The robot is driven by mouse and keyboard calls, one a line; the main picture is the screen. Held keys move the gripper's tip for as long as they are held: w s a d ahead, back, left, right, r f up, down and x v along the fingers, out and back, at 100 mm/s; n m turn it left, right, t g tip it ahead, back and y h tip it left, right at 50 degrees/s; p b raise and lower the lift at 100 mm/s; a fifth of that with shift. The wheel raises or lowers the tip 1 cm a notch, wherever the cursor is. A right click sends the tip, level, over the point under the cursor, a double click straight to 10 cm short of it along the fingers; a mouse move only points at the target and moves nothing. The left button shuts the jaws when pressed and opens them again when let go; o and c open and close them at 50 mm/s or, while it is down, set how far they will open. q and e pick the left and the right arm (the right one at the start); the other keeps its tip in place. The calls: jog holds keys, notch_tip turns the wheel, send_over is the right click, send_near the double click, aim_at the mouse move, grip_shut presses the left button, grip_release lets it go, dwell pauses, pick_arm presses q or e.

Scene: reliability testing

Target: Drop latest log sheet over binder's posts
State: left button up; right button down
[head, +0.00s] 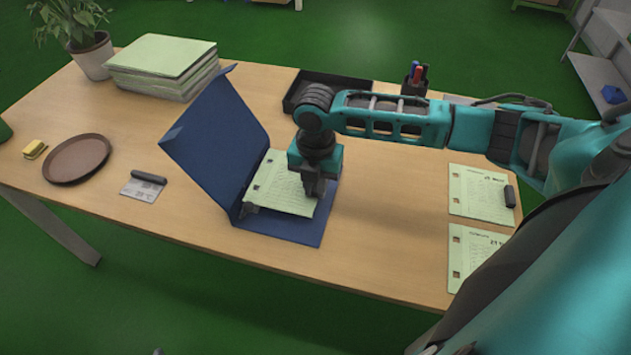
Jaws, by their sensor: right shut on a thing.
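The blue binder (215,140) stands open on the wooden table, its cover raised at the left. A pale green log sheet (275,185) is over the binder's base, at or just above it; I cannot tell if it lies flat. My right gripper (314,193) points down at the sheet's right edge and is shut on it. The fingertips are partly hidden. A grey part (248,208) shows at the sheet's lower left corner; the posts are not clearly visible. Two more log sheets (478,193) (474,252) lie at the right. My left gripper is out of view.
A dark marker-like object (509,196) lies on the upper right sheet. A black tray (335,82) and a pen cup (414,82) stand behind my right arm. A paper stack (160,70), plant (85,40), brown round tray (76,160), sponge (35,150) and card (142,188) are left.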

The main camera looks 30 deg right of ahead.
jog(key=shift+f, duration=0.5)
dwell(0.7)
jog(key=shift+p, duration=0.35)
jog(key=shift+f, duration=0.7)
dwell(0.3)
jog(key=shift+p, duration=0.35)
dwell(0.5)
jog(key=shift+f, duration=0.6)
dwell(0.4)
